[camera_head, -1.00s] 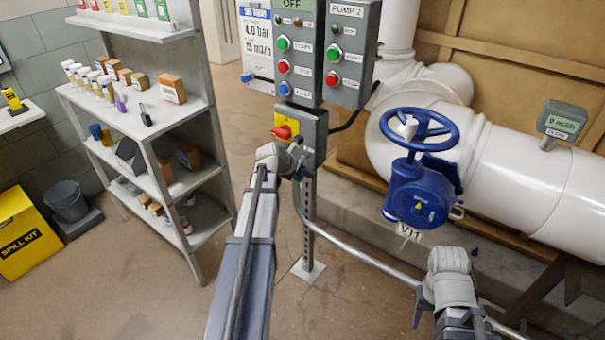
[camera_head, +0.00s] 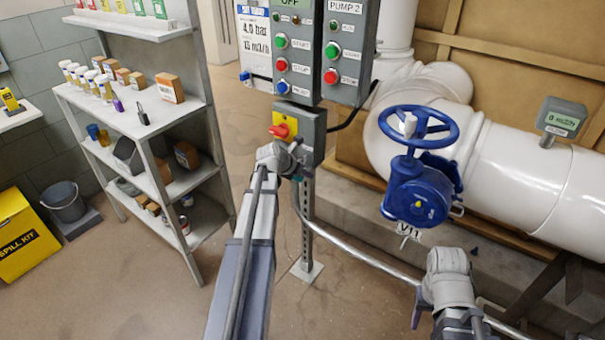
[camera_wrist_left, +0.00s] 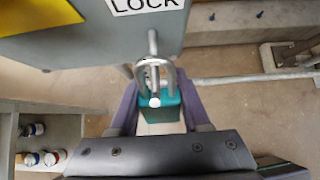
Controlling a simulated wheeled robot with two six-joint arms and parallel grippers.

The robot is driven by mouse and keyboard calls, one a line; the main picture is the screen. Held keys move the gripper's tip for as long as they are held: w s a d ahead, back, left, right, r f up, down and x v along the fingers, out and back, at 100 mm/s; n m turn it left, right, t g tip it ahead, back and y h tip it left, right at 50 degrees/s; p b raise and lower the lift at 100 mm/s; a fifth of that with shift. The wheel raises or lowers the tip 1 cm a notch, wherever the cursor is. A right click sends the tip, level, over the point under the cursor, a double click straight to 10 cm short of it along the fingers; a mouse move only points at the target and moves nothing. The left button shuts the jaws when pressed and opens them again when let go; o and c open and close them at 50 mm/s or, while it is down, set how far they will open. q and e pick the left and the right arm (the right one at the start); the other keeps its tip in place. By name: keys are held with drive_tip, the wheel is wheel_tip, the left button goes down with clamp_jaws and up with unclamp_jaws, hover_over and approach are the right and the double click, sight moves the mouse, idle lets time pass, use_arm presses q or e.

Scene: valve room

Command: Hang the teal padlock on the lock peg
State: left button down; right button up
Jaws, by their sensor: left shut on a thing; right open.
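The teal padlock (camera_wrist_left: 162,112) is between the fingers of my left gripper (camera_wrist_left: 160,106), which is shut on its body. The metal shackle (camera_wrist_left: 171,76) points toward the grey box. The lock peg (camera_wrist_left: 152,40) sticks out of the box under the LOCK label. The shackle's arch crosses the peg, and the peg's round end shows between the shackle's legs, so the peg appears to pass through the loop. My right gripper (camera_head: 418,308) is open beside the handrail.
The grey switch box (camera_head: 312,128) with a red knob (camera_head: 282,130) stands on a post. Control panels (camera_head: 295,60) are above it. A blue valve wheel (camera_head: 418,125) on a white pipe is to the right. A shelf (camera_head: 130,115) is left; the floor between is clear.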

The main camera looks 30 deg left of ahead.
idle(0.4)
use_arm(q)
drive_tip(key=shift+c, duration=1.4)
unclamp_jaws()
drive_tip(key=p+v, duration=0.5)
drive_tip(key=v, duration=0.2)
drive_tip(key=shift+s+r+p, duration=0.2)
drive_tip(key=shift+s+p, duration=0.05)
drive_tip(key=shift+p, duration=0.1)
